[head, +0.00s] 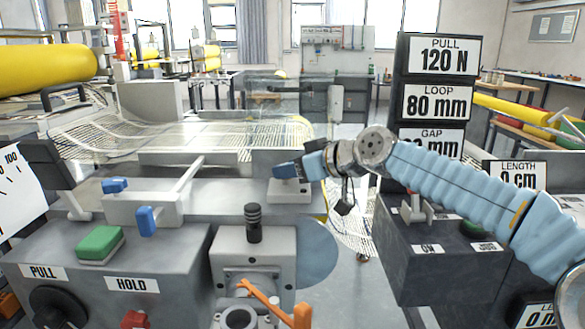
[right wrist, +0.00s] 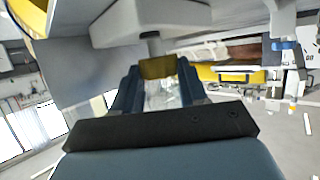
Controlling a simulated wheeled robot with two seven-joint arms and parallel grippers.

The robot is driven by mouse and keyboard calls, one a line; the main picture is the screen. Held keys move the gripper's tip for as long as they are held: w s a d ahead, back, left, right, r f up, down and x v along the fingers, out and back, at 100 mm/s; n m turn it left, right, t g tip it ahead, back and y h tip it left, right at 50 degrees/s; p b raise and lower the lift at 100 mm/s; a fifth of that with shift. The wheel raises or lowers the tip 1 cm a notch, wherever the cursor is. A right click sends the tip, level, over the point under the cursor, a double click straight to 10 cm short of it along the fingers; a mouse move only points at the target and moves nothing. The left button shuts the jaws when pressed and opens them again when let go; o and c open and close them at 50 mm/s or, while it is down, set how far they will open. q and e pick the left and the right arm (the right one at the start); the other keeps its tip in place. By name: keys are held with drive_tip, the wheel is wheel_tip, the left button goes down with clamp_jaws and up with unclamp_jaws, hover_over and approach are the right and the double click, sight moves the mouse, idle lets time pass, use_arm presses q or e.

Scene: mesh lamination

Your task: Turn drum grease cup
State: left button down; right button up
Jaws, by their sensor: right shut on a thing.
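My right gripper (head: 288,170) reaches in from the right in the head view, low over a small grey block (head: 290,192) on the machine's bench. In the right wrist view the two dark blue fingers of my right gripper (right wrist: 157,84) are shut on a small brass-yellow cap, which looks like the drum grease cup (right wrist: 157,67). The cup sits at the end of a short grey stem (right wrist: 151,43) that joins a pale grey block. In the head view I cannot make out the cup at the fingertips. My left gripper is in neither view.
A grey post with a black ribbed knob (head: 253,222) and an orange lever (head: 268,302) stand in front. Blue-handled levers (head: 146,221) and a green button (head: 100,243) are at left. A dark control box (head: 435,255) and sign panels (head: 438,55) stand at right. Wire mesh (head: 120,136) lies behind.

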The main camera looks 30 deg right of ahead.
drive_tip(key=shift+m+h, duration=1)
drive_tip(key=shift+h, duration=0.2)
drive_tip(key=shift+a+f+m+t+h, duration=0.1)
drive_tip(key=shift+f+m+t+h, duration=0.2)
drive_tip(key=shift+m+h, duration=0.45)
drive_tip(key=m+h+b, duration=0.1)
drive_tip(key=h+b, duration=0.1)
drive_tip(key=b, duration=0.1)
drive_tip(key=a+m+h+b, duration=0.1)
drive_tip(key=m+h+b, duration=0.1)
drive_tip(key=b, duration=0.2)
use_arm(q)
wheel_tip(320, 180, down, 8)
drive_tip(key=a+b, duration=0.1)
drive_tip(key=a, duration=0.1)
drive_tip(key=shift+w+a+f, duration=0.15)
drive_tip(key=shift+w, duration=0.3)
use_arm(e)
drive_tip(key=shift+r+m+g+h, duration=0.25)
drive_tip(key=shift+m+g+h, duration=0.25)
drive_tip(key=shift+m+h, duration=0.2)
drive_tip(key=shift+a, duration=0.1)
drive_tip(key=o, duration=1.1)
drive_tip(key=shift+c, duration=0.2)
drive_tip(key=shift+r, duration=0.1)
drive_tip(key=v, duration=1.3)
drive_tip(key=shift+s+a, duration=0.15)
drive_tip(key=shift+s, duration=0.2)
